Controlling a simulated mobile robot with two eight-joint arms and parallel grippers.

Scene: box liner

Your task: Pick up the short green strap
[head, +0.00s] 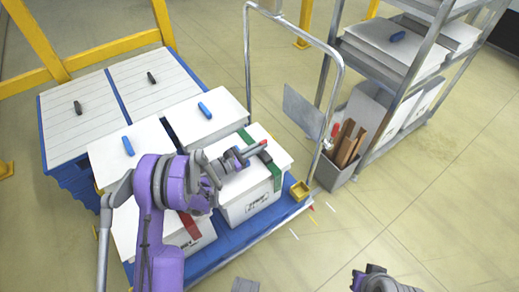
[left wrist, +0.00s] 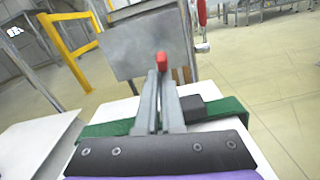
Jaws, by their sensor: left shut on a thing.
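A green strap (head: 274,170) lies across the white box lid and hangs over its edge. It also shows in the left wrist view (left wrist: 110,130), running under my fingers, with a dark block (left wrist: 190,104) on it. My left gripper (head: 258,147) reaches over this lid from the left. Its fingers are close together, and a small red piece (left wrist: 162,60) shows at their tips. The fingers pass above the strap; I cannot tell whether they touch it. Part of the strap is hidden behind the fingers. My right gripper is not clearly shown; only part of that arm is at the bottom right.
White boxes with blue pieces (head: 205,110) and a red strap (head: 190,228) stand on the blue cart (head: 240,242). A metal cart handle (head: 340,80) rises behind. A grey bin (head: 336,176) and a shelf rack (head: 405,80) stand at the right.

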